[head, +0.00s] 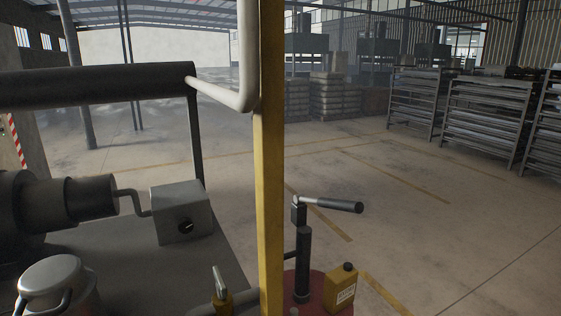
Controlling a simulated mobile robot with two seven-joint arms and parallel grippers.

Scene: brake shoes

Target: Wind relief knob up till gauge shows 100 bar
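No gauge dial can be made out in this view, so no pressure reading shows. Neither my left nor my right gripper is in view.
A yellow post (270,160) stands upright in the middle, beside a pale bent pipe (246,60). A lever-handled pump (303,250) and a yellow can (341,288) stand on a red base at lower right. Metal racks (480,115) stand far right; open floor lies between.

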